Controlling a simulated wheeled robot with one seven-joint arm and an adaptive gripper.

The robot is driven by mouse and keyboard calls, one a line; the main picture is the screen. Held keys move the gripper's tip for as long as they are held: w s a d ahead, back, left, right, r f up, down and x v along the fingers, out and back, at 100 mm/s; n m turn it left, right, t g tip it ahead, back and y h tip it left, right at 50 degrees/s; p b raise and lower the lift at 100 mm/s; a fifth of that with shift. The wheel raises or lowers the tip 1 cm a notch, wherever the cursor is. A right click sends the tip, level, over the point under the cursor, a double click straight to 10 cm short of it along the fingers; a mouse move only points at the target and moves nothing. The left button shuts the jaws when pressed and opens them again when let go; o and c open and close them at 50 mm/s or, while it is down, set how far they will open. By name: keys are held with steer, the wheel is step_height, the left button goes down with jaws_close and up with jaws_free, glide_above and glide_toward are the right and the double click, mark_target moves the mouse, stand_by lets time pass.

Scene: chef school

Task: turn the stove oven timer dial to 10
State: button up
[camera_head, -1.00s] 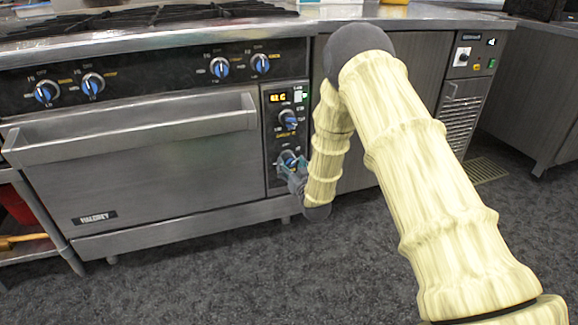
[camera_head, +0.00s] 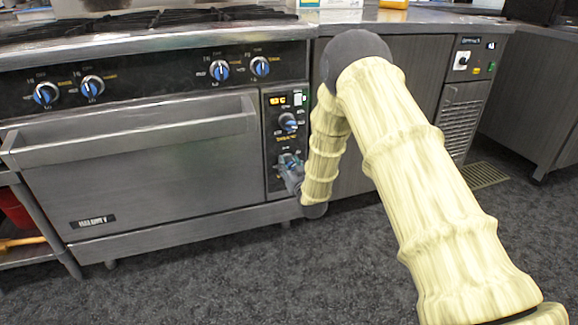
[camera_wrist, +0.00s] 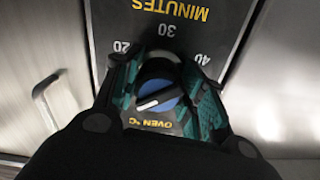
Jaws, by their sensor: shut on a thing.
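The timer dial (camera_wrist: 158,97) has a blue face with a white pointer line. In the wrist view the pointer's white end lies toward the lower left. The marks 20, 30 and 40 and the word MINUTES (camera_wrist: 172,12) stand above it on the dark panel. My gripper (camera_wrist: 160,80) is shut on the dial, one teal-and-black finger on each side. Marks below and beside the dial are hidden by the fingers. In the head view my gripper (camera_head: 287,165) is at the lower knob of the oven's control panel (camera_head: 274,186), mostly covering that knob.
Another blue knob (camera_head: 288,121) sits just above on the same panel, below a lit orange display (camera_head: 278,100). The oven door handle (camera_head: 130,133) is to the left. Several blue burner knobs line the stove's front. The dark floor (camera_head: 210,280) in front is clear.

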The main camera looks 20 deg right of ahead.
steer(key=shift+r+p, duration=0.1)
steer(key=shift+p, duration=0.25)
steer(key=shift+m+p, duration=0.3)
steer(key=shift+m, duration=0.2)
steer(key=o, duration=1)
steer(key=s, duration=1.2)
steer(key=shift+d, duration=0.15)
